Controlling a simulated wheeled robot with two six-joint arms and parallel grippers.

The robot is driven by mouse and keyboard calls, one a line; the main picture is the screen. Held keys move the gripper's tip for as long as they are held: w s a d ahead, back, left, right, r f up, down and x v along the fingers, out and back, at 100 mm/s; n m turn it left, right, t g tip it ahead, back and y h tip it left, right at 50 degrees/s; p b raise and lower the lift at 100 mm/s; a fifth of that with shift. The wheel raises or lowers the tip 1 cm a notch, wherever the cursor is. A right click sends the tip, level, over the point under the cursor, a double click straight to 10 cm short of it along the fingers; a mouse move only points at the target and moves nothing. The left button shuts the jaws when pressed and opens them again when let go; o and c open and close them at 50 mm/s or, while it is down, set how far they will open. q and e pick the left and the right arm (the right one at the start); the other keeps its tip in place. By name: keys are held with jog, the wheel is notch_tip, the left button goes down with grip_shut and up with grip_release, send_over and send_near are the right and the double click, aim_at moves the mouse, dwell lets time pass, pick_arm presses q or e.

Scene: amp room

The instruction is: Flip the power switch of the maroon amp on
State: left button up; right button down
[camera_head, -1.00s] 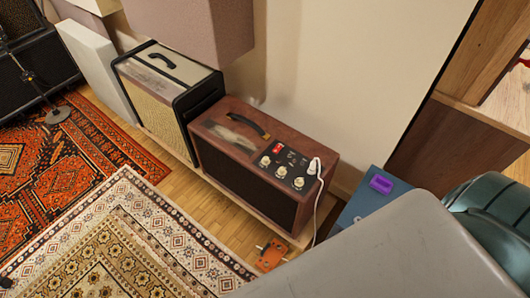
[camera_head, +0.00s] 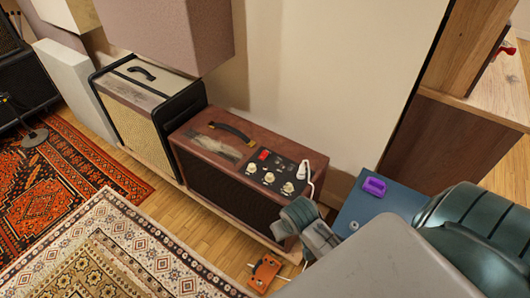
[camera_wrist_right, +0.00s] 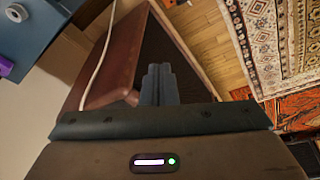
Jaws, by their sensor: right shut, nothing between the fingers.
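The maroon amp (camera_head: 230,198) stands against the wall in the head view. Its top holds a dark control panel with several cream knobs and a red switch (camera_head: 264,155) at the panel's left end. Whether the switch is on or off is too small to tell. My right gripper (camera_wrist_right: 158,70) is shut and empty; its closed fingers show in front of the amp's side in the right wrist view (camera_wrist_right: 115,65). In the head view, my right arm's end is low by the amp's front right corner, apart from the switch. My left gripper is not in view.
A white cable (camera_head: 312,182) rises from the amp's panel. A blue box (camera_head: 395,198) with a purple item (camera_head: 374,186) on it stands to the right. An orange pedal (camera_head: 265,272) lies on the floor. A cream amp (camera_head: 130,120) stands to the left.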

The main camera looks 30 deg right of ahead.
aim_at(266, 152)
jog(key=w+d+r+m, duration=0.1)
jog(key=w+d+m, duration=0.1)
jog(key=w, duration=0.4)
jog(key=w+d+r+m+g, duration=0.1)
jog(key=w+d+m, duration=0.1)
jog(key=w, duration=0.5)
jog(key=w+d+r+m, duration=0.2)
jog(key=w, duration=0.4)
jog(key=shift+w+d+h, duration=0.15)
jog(key=shift+w+h, duration=0.15)
jog(key=shift+w, duration=0.1)
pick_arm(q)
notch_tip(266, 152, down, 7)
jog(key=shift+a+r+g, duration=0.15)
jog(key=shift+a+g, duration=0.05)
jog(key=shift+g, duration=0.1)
pick_arm(e)
jog(key=w+d+r+m, duration=0.2)
jog(key=w+r+m, duration=0.1)
jog(key=w, duration=0.3)
jog(key=w+d+r+m+g, duration=0.1)
jog(key=w+d+r+m, duration=0.2)
jog(key=w+r, duration=0.3)
jog(key=shift+d, duration=0.3)
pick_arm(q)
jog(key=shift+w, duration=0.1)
